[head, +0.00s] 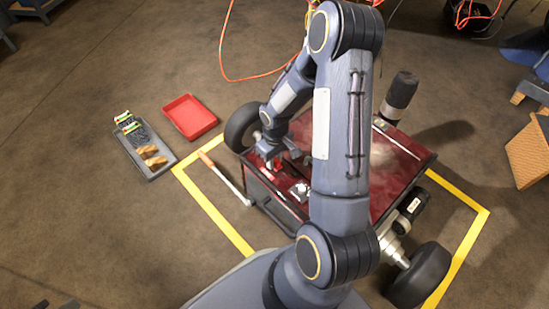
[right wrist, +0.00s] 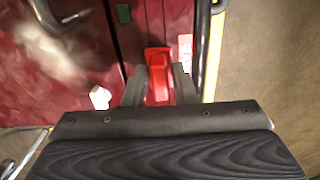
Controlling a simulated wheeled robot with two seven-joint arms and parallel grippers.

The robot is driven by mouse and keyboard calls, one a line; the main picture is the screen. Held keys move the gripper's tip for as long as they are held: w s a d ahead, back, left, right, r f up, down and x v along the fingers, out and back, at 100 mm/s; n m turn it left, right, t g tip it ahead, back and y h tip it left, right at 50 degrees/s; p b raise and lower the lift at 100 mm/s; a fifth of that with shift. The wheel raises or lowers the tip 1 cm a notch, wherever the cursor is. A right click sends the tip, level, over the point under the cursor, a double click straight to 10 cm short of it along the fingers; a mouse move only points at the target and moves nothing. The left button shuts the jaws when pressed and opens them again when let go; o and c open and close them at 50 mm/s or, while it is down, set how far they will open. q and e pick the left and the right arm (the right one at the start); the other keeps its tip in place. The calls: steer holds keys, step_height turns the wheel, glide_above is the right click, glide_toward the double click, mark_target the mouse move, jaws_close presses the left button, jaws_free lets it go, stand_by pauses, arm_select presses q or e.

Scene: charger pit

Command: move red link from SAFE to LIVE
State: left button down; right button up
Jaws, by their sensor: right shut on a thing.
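The red link (right wrist: 158,78) sits between the fingers of my right gripper (right wrist: 160,85) in the right wrist view, and the gripper is shut on it. It is over the dark red top of the cart (right wrist: 75,75). In the head view my right gripper (head: 273,160) is low at the cart's left part, with a bit of red at its tips. A green patch (right wrist: 124,13) and a red-and-white label (right wrist: 185,50) lie near the link; I cannot read SAFE or LIVE. Dark tips at the head view's bottom left may be my left gripper; its state is unclear.
A red tray (head: 190,132) and a grey tray (head: 160,171) with several items stand on the floor at left. Yellow tape (head: 213,218) frames the cart. My right arm hides the cart's middle.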

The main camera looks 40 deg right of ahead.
steer(key=shift+f+b, duration=0.65)
steer(key=shift+f, duration=0.25)
steer(key=o, duration=1.1)
steer(key=shift+c, duration=0.2)
step_height(320, 180, up, 7)
steer(key=p, duration=0.3)
steer(key=shift+d, duration=0.1)
steer(key=shift+r, duration=0.4)
